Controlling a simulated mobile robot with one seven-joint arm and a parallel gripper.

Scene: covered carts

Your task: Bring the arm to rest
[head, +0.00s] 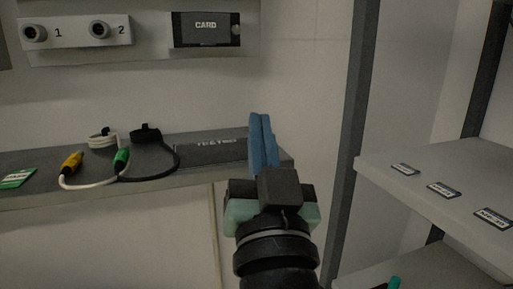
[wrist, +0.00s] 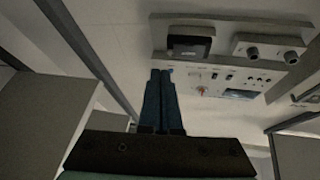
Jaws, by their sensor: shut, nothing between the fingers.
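My gripper (head: 259,118) rises in the middle of the head view, its two blue fingers pressed together and pointing up. Nothing is between them. In the head view the fingers stand in front of the right end of a grey wall shelf (head: 200,187); I cannot tell how far apart they are. In the wrist view my gripper (wrist: 161,75) is also shut and empty, its fingers pointing toward a wall panel (wrist: 222,76) with small knobs and a screen.
A yellow-ended cable (head: 72,162), a green-ended cable (head: 121,158) and a green card (head: 17,178) lie on the wall shelf. A card box (head: 206,30) and numbered sockets (head: 75,33) are above. At right, a rack shelf (head: 440,180) with labels stands behind a dark post (head: 352,140).

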